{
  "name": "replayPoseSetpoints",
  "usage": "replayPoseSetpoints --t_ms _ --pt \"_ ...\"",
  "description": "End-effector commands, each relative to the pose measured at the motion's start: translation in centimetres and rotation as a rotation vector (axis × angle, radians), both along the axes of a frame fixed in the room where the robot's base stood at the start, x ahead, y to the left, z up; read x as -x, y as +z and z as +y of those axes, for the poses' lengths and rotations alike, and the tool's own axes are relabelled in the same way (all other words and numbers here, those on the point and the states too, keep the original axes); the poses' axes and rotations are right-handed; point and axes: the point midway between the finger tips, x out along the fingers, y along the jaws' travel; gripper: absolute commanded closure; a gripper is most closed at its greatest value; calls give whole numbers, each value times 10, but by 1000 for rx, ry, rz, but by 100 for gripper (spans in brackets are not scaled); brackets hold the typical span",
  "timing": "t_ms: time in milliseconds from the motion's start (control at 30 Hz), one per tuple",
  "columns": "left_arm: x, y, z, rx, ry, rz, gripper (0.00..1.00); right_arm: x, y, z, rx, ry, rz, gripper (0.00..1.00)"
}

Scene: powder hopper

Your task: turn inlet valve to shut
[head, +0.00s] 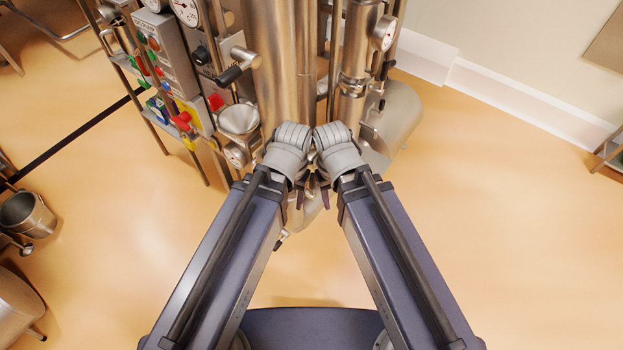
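A tall steel hopper body (275,60) stands at the top centre, in front of my arms. A lever with a dark grip (228,76) sticks out to its left, by the control panel. A small dark-tipped handle (279,243) shows low, below the grippers. I cannot tell which of these, if either, is the inlet valve. My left gripper (299,195) and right gripper (323,192) point down close together in front of the hopper's lower part. Their fingers are small, dark and partly hidden by the wrists. I see nothing held, and the finger gaps are unclear.
A control panel (165,60) with coloured buttons, a red handle (182,121) and gauges stands left of the hopper. A steel cylinder (394,115) sits to its right. A metal bucket (28,214) stands at far left. The floor (500,230) at right is clear.

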Motion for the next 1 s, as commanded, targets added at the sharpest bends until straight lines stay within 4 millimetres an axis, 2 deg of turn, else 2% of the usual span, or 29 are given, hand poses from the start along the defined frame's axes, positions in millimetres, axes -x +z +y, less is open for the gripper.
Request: replayPoseSetpoints --t_ms 433,567,900,1000 --pt "-48 -28 -14 17 -85 6 41 0 -28 0 0 13 1 50" --pt "-70 -42 -23 34 -122 5 41 0 -41 0 0 11 1 50" --pt "-146 -85 -52 92 -249 -4 41 0 -84 0 0 3 0 50" --pt "-160 -92 -57 105 -277 -6 41 0 -90 0 0 1 0 50"
